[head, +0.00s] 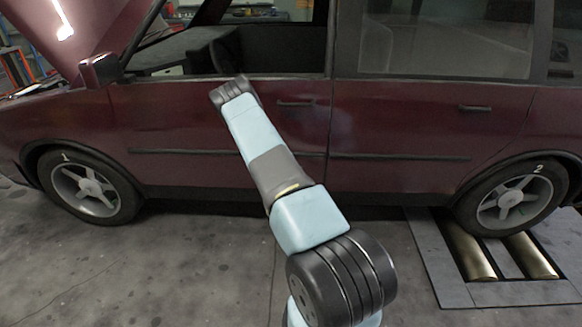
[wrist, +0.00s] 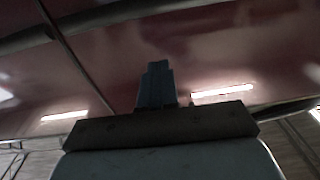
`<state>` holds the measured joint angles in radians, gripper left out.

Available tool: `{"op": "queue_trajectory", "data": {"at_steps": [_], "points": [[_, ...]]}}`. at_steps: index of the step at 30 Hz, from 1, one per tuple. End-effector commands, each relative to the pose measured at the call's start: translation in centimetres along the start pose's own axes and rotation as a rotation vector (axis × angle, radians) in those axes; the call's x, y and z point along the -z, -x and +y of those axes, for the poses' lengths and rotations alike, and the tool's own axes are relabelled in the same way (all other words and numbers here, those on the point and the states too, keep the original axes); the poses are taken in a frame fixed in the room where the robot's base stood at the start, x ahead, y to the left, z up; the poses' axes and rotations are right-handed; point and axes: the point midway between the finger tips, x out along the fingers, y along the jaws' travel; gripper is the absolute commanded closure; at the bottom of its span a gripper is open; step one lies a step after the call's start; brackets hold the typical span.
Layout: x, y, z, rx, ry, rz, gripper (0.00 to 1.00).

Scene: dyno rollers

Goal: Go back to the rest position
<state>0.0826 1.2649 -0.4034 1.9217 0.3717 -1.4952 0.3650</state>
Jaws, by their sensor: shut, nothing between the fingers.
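My arm reaches up and away from the lower middle of the head view, towards the side of a dark red car (head: 225,125). Its far visible part is a black joint in front of the front door, just below the window. My gripper cannot be made out in the head view. In the wrist view my gripper (wrist: 157,70) shows as two dark blue-grey fingers closed together, with nothing between them. Dark red, shiny car bodywork fills the view behind the fingers. The distance between fingers and bodywork cannot be told.
The car's wheel marked 1 (head: 88,189) is on the floor at left. The wheel marked 2 (head: 513,203) stands at right by two metal rollers (head: 470,256) in a floor frame (head: 440,270). The hood (head: 85,28) is raised. Grey floor (head: 150,265) is clear at lower left.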

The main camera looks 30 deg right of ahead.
Motion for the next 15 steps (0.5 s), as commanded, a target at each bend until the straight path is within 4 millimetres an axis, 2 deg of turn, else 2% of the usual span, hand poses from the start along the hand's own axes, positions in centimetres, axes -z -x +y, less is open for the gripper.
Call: {"op": "queue_trajectory", "data": {"at_steps": [6,15], "points": [[-0.1,2.0,-0.1,0.000,0.000,-0.001,1.00],[0.2,2.1,-0.3,-0.002,-0.005,-0.005,1.00]]}}
